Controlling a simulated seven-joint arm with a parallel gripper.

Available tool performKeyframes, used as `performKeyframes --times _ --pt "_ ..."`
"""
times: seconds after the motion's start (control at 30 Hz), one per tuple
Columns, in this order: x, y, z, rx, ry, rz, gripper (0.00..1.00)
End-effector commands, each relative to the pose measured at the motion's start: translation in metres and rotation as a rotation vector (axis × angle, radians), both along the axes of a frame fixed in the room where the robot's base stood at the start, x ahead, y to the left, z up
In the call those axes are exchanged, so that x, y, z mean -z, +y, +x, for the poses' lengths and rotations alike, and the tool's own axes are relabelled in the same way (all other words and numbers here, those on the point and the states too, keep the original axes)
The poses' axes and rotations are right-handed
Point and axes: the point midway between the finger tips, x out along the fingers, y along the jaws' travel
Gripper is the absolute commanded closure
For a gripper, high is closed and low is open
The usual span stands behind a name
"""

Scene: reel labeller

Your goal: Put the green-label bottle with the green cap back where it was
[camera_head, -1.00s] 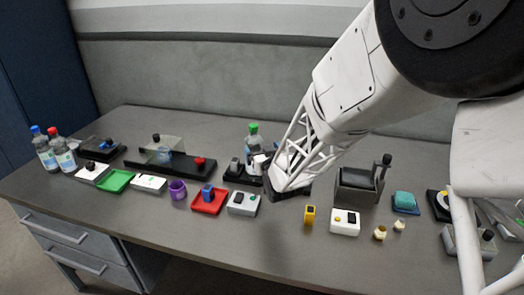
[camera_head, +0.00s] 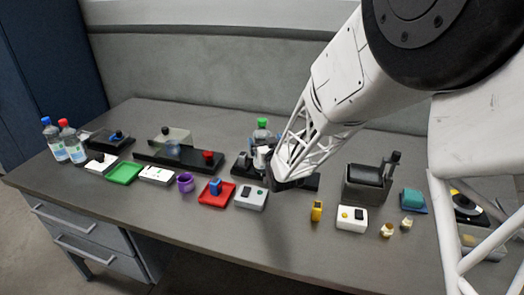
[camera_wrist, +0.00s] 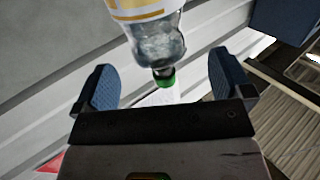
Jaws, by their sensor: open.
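The green-capped bottle (camera_head: 262,133) stands at the labeller in the middle of the table, partly hidden behind the device and my arm. In the wrist view the bottle (camera_wrist: 158,42) shows cap-down in the picture, its green cap between the two blue finger pads. Its visible label part looks white with tan bands; I see no green on it. My gripper (camera_wrist: 160,62) is open, with a gap on both sides of the cap. In the head view my gripper (camera_head: 276,178) is just right of the bottle, its fingers hard to make out.
A blue-capped bottle (camera_head: 54,141) and a red-capped bottle (camera_head: 72,143) stand at the far left. A green tray (camera_head: 125,173), purple cup (camera_head: 185,182), red tray (camera_head: 216,199) and yellow item (camera_head: 317,210) line the front. A dark block device (camera_head: 367,183) stands right of my gripper.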

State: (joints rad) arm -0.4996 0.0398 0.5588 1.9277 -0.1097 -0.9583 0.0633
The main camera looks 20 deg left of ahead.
Motion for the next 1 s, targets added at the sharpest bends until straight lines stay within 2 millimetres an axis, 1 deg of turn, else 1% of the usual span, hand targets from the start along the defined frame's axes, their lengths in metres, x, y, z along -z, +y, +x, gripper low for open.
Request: performKeyframes --times 0.47,0.67,1.0 --pt "0.0 0.002 0.004 0.0 0.0 0.0 0.02" --pt "0.0 0.008 0.015 0.0 0.0 0.0 0.02" --pt "0.0 0.024 0.04 0.0 0.0 0.0 0.02"
